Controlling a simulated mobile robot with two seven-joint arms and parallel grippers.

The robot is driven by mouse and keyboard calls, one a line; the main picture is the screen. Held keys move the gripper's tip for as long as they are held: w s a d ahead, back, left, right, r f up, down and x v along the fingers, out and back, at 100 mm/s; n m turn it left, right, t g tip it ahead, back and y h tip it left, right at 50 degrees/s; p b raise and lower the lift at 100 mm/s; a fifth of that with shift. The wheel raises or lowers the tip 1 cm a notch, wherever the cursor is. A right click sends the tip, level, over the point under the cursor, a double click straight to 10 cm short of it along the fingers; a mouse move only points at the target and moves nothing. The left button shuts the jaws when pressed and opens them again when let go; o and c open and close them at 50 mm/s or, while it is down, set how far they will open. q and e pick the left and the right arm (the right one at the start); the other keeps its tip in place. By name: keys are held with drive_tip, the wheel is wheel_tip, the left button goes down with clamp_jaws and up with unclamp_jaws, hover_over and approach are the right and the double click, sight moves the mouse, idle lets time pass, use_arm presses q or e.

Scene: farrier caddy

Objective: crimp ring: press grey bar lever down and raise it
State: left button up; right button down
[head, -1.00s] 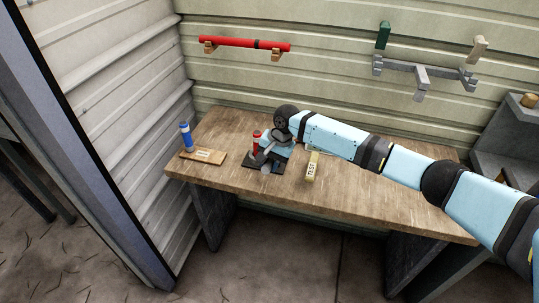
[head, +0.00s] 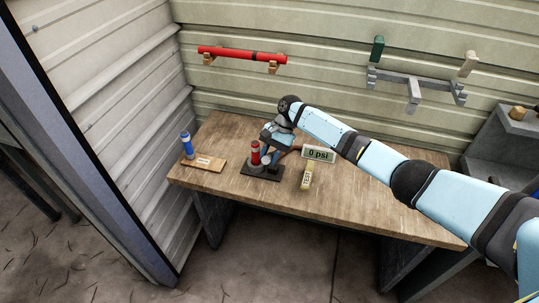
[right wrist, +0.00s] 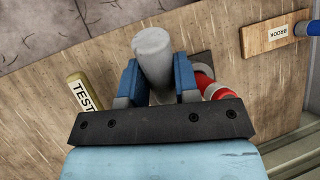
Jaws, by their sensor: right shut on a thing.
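A grey round bar (right wrist: 154,58) stands between the blue fingers of my right gripper (right wrist: 158,82) in the right wrist view, and the gripper is shut on it. In the head view my right gripper (head: 270,155) is over the dark base plate (head: 262,174) on the bench, and it hides most of the bar. A red post (head: 255,153) stands on the plate beside the gripper; red also shows beside the fingers in the right wrist view (right wrist: 212,88). A small display (head: 319,153) behind reads "0 psi". My left gripper is not in view.
A yellowish TEST block (head: 307,176) lies right of the plate. A wooden board (head: 205,163) with a blue cylinder (head: 187,146) is at the left. A red bar (head: 240,56) and a grey rack (head: 415,86) hang on the wall. The bench (head: 385,207) is clear at right.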

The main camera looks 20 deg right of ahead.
drive_tip(key=shift+w+r, duration=0.1)
drive_tip(key=shift+r, duration=0.05)
drive_tip(key=c, duration=0.9)
unclamp_jaws()
drive_tip(key=shift+d, duration=0.1)
drive_tip(key=shift+o, duration=0.2)
drive_tip(key=b+v, duration=0.1)
drive_tip(key=v, duration=1.2)
drive_tip(key=shift+d+r, duration=0.2)
drive_tip(key=shift+r, duration=0.15)
drive_tip(key=shift+w, duration=0.1)
